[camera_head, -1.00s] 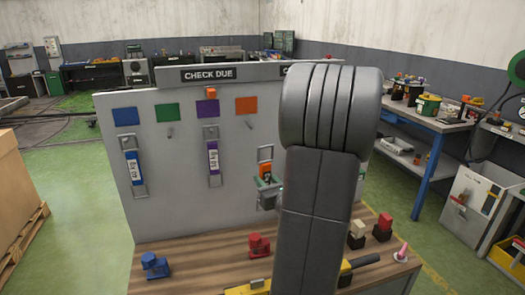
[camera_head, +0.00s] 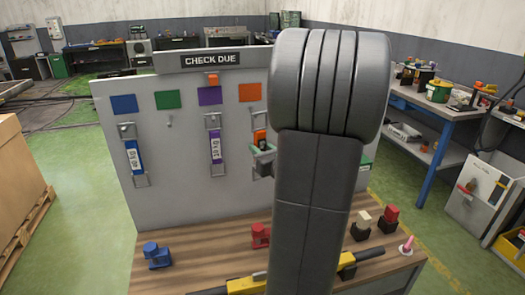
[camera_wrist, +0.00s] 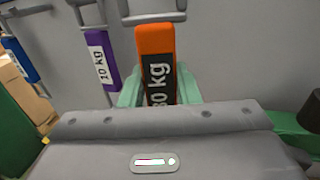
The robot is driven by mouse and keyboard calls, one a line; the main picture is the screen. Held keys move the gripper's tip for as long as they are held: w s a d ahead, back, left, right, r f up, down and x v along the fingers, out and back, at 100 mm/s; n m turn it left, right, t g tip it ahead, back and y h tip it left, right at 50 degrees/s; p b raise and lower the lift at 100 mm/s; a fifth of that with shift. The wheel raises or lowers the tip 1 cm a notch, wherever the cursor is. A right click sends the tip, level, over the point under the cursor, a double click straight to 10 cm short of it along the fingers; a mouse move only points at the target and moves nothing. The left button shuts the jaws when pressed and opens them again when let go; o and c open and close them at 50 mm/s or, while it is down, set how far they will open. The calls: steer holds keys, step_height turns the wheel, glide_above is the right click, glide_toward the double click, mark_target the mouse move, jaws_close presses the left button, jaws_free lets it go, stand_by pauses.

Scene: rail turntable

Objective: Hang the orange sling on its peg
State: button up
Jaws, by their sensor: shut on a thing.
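The orange sling (camera_head: 260,137), marked 30 kg, is upright in front of the grey board, below the orange square (camera_head: 250,92). It fills the middle of the wrist view (camera_wrist: 155,55), with a grey metal end piece above it. My gripper (camera_head: 262,160) has pale green fingers, shut on the sling's lower part, one on each side in the wrist view (camera_wrist: 160,93). The peg under the orange square is not clearly visible. I cannot tell whether the sling's top touches it. My arm hides the board to the right.
A blue sling (camera_head: 133,157) and a purple sling (camera_head: 215,147) hang to the left on the board (camera_head: 180,190). The peg (camera_head: 169,121) under the green square is bare. The wooden bench (camera_head: 200,250) holds blue, red and yellow items below.

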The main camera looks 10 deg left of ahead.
steer(key=shift+w+a+f+p, duration=0.15)
steer(key=shift+w+a, duration=0.25)
steer(key=shift+w, duration=0.55)
steer(key=shift+w+a+p, duration=0.1)
steer(key=shift+w+a, duration=0.3)
steer(key=shift+w, duration=0.55)
steer(key=shift+w+a+f+p, duration=0.15)
steer(key=shift+w+a, duration=0.25)
steer(key=shift+w, duration=0.55)
steer(key=shift+w+a+f+b, duration=0.2)
steer(key=shift+w+f+b, duration=0.35)
steer(key=shift+b, duration=0.25)
steer(key=o, duration=1)
steer(key=shift+o, duration=0.2)
steer(key=b+v, duration=0.2)
steer(key=v, duration=1.1)
steer(key=shift+s+d, duration=0.2)
steer(key=shift+s, duration=0.15)
steer(key=shift+w, duration=0.1)
